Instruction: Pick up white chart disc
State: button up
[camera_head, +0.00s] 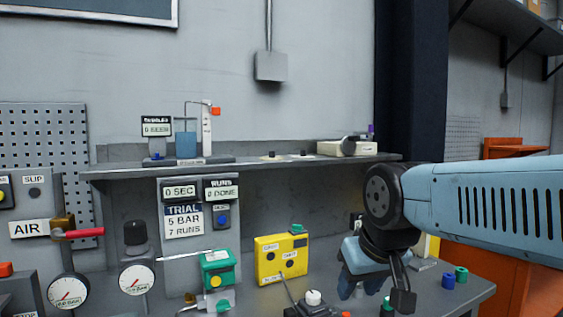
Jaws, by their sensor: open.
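I cannot clearly make out a white chart disc. Two small pale flat patches with dark centres lie on the grey shelf (120,173), a left one (268,158) and a right one (303,156); they are too small to tell whether either is the disc. A cream box (345,149) with a dark round part stands to their right on the shelf. My gripper (384,294) hangs below my dark wrist at the lower right, below the shelf and over the bench. It is open; its fingers are partly hidden and I see nothing held.
A yellow box (282,258), a green-and-yellow device (217,268) and a white knob (313,297) stand on the bench. Gauges and a red-handled valve (82,233) are at left. Small blue (449,281) and green (461,275) cylinders stand at right.

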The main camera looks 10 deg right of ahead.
aim_at(303, 154)
jog(key=u, duration=0.55)
jog(key=i, duration=0.2)
jog(key=u, duration=1.85)
jog(key=k, duration=0.45)
jog(key=z, duration=0.8)
jog(key=k, duration=0.75)
jog(key=z, duration=1.6)
jog(key=i, duration=1.3)
jog(key=u, duration=0.4)
